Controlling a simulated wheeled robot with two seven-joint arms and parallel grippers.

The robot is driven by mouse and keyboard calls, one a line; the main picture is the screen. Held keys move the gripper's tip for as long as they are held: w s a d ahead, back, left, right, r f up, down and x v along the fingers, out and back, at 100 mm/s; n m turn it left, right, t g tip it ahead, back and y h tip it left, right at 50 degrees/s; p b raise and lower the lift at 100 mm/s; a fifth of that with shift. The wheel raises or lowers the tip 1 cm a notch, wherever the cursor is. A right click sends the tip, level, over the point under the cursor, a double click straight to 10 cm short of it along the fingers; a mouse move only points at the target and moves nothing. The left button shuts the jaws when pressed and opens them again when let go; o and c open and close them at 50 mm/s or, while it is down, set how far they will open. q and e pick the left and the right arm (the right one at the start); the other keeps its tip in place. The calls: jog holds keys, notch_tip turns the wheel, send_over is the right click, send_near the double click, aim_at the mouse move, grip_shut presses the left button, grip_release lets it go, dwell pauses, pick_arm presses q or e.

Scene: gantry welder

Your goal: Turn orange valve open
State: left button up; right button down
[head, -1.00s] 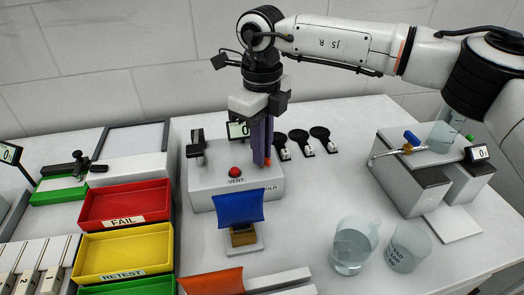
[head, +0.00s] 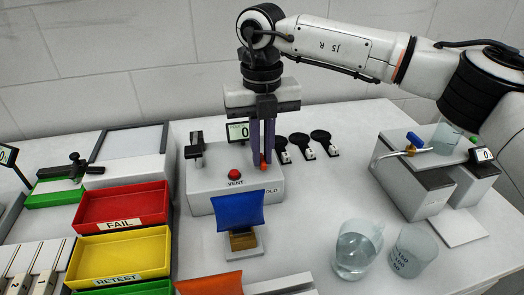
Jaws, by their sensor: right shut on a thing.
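The orange valve (head: 264,161) is a small orange handle on the grey test box (head: 212,183), right of the red VENT button (head: 234,175). Only a small part of it shows between the fingertips. My right gripper (head: 263,158) comes down from above with its two purple fingers on either side of the valve, shut on it. The display (head: 237,130) behind it reads 0. My left gripper is not in view.
A blue pouch (head: 238,210) stands on a holder in front of the box. Black round-headed tools (head: 320,137) lie right of it. Red FAIL (head: 120,224) and yellow RETEST trays are at left. Beakers (head: 355,250) stand front right.

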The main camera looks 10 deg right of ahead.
aim_at(262, 158)
jog(key=shift+w+r, duration=0.1)
dwell(0.4)
jog(key=c, duration=1.8)
grip_release()
jog(key=shift+c, duration=0.2)
notch_tip(262, 158, up, 10)
jog(key=shift+r, duration=0.15)
